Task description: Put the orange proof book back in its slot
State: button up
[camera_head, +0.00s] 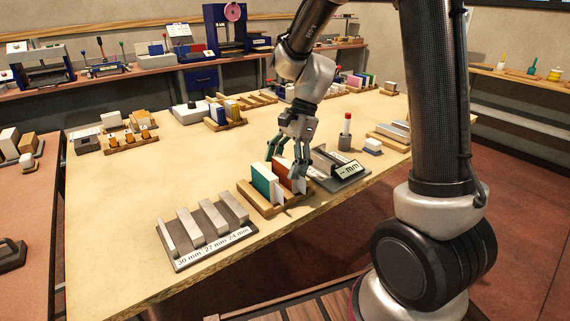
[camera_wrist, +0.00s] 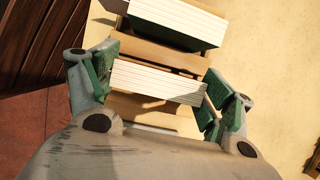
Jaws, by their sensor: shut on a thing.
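The orange proof book (camera_head: 284,174) stands upright at the right part of a small wooden rack (camera_head: 265,209). My gripper (camera_head: 286,164) reaches down from above and is shut on it. In the wrist view, the held book's white page edges (camera_wrist: 155,83) lie between the two green-padded fingers of my gripper (camera_wrist: 158,86). I cannot tell whether its lower edge rests fully in the slot. A green book (camera_head: 264,182) stands in the rack to its left, apart from it. The green book also shows in the wrist view (camera_wrist: 175,22), beyond the held one.
A block holder with millimetre labels (camera_head: 212,251) lies to the left front. A grey gauge with a display (camera_head: 347,170) sits close on the right, with a red-topped pot (camera_head: 345,138) behind it. The left middle of the table (camera_head: 130,190) is clear.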

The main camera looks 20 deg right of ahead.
jog(key=o, duration=1.1)
jog(key=shift+f, duration=0.1)
jog(key=v, duration=1.2)
jog(key=s+d+r+n+t+h, duration=0.1)
jog(key=s+d+n+t, duration=0.1)
jog(key=s, duration=0.4)
jog(key=s+d+r+n+t+h, duration=0.1)
jog(key=s+d+n+t+h, duration=0.1)
jog(key=s+d+n, duration=0.3)
jog(key=s+d+r+n+t+h, duration=0.1)
jog(key=s+d+n, duration=0.2)
jog(key=s+n, duration=0.4)
jog(key=shift+s+d+r+t, duration=0.1)
jog(key=shift+s+t, duration=0.1)
jog(key=shift+s, duration=0.4)
jog(key=shift+s+d+r+t, duration=0.1)
jog(key=shift+s+r+t, duration=0.1)
jog(key=shift+s, duration=0.4)
